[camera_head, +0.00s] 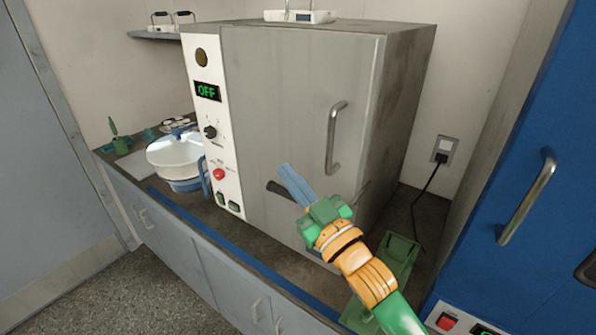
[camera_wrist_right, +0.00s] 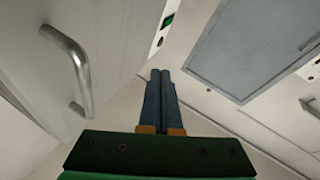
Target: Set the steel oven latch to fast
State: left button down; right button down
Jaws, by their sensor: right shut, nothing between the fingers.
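The steel oven (camera_head: 285,90) stands on the counter, its door closed or nearly so, with a bar handle (camera_head: 335,137) at the door's right side. A dark lever (camera_head: 277,188), apparently the latch, shows low on the left of the door. Its right part is hidden behind my fingers, and I cannot read its setting. My right gripper (camera_head: 284,168) is shut and empty, in front of the door beside the lever; I cannot tell whether they touch. The right wrist view shows the blue fingers together (camera_wrist_right: 160,73) and the door handle (camera_wrist_right: 78,70). My left gripper is out of view.
The oven's control panel (camera_head: 216,152) has a green OFF display, a black knob and a red button. A white-lidded pot (camera_head: 175,152) stands left of it. A blue cabinet (camera_head: 500,190) with a handle closes off the right side.

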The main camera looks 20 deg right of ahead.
jog(key=shift+s+d+r, duration=0.3)
jog(key=shift+s+r, duration=0.25)
jog(key=shift+s, duration=0.05)
jog(key=shift+s+d+r, duration=0.3)
jog(key=shift+s+r, duration=0.2)
jog(key=shift+s, duration=0.05)
